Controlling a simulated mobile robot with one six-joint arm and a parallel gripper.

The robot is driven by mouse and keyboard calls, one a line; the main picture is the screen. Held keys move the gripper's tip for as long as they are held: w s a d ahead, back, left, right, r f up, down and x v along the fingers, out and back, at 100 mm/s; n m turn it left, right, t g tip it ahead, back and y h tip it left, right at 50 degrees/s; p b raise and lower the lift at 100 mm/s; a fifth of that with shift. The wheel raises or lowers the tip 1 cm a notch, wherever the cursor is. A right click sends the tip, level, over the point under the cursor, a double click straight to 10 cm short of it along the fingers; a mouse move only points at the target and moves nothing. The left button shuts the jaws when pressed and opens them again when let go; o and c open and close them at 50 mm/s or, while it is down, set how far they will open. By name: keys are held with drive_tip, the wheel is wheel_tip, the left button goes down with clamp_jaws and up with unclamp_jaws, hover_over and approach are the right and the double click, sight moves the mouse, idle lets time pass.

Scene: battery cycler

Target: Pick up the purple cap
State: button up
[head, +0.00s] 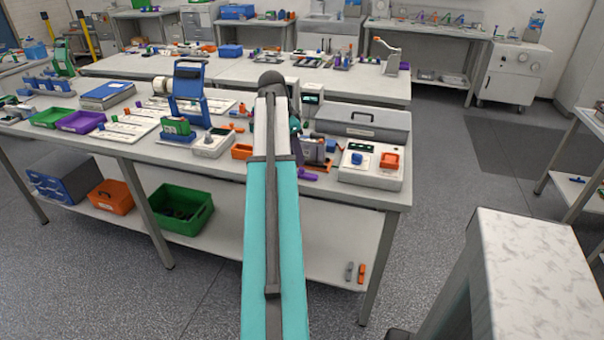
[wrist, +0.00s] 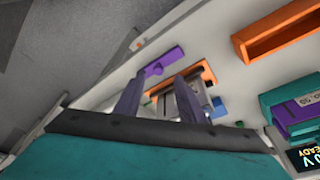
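A small purple piece (wrist: 163,62) with a rounded knob lies on the bench top in the wrist view, just beyond my fingertips; I take it to be the purple cap. A purple piece also shows near the bench's front edge in the head view (head: 308,175), right of my arm. My gripper (wrist: 160,82) has two dark fingers spread apart, with bench and a grey device visible between them. It appears empty. In the head view my arm hides most of the gripper.
An orange tray (wrist: 278,30) and a green-and-purple unit with a display (wrist: 292,110) stand to the right in the wrist view. In the head view, a white box with an orange block (head: 388,161) is right of my arm. Open floor lies in front.

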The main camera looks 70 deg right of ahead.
sight(302, 168)
drive_tip(key=shift+f, duration=0.15)
drive_tip(key=shift+s+d+f+p, duration=0.15)
drive_tip(key=shift+s+f+p, duration=0.2)
drive_tip(key=shift+f, duration=0.35)
drive_tip(key=shift+p+x, duration=0.3)
drive_tip(key=shift+x, duration=1.55)
drive_tip(key=shift+r, duration=0.1)
clamp_jaws()
